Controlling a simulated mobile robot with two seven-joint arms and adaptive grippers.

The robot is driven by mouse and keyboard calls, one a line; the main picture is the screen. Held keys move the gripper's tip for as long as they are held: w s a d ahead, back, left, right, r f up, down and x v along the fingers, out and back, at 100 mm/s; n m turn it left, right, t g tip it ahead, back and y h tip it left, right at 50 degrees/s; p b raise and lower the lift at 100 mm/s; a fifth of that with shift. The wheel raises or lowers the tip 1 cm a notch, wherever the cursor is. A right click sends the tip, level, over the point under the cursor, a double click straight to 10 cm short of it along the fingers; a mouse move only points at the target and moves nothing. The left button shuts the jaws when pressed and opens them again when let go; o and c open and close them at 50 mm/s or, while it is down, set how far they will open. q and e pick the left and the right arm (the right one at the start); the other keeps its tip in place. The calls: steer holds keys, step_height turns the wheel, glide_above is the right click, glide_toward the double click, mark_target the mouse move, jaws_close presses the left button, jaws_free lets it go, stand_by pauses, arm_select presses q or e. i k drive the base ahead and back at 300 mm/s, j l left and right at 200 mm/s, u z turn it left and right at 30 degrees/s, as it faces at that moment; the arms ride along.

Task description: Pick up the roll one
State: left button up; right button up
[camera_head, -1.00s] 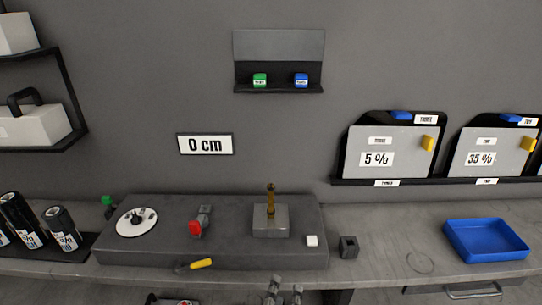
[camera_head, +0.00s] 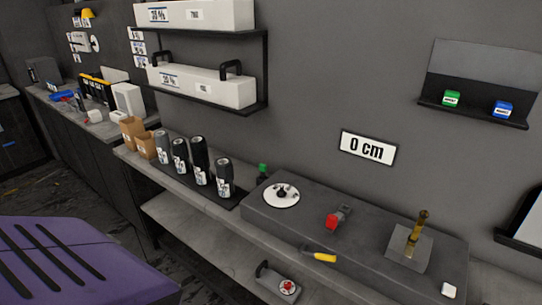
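Several dark film rolls stand upright in a row on a black mat (camera_head: 232,203) on the bench, left of the cutting station. From the far end they are a short roll (camera_head: 163,146), another short roll (camera_head: 181,157), a taller roll (camera_head: 200,162) and a short roll (camera_head: 224,178) nearest the station. Each has a white label, too small to read, so I cannot tell which is roll one. Neither of my grippers shows in this view.
The dark cutting station (camera_head: 350,240) holds a white dial (camera_head: 282,195), a red-tipped part and a brass post. Long white boxes (camera_head: 205,86) sit on wall shelves above the rolls. Cardboard boxes (camera_head: 132,133) stand beyond them. A purple panel (camera_head: 70,250) fills the lower left.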

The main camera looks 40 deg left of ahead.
mark_target(225, 168)
steer(key=u, duration=1.55)
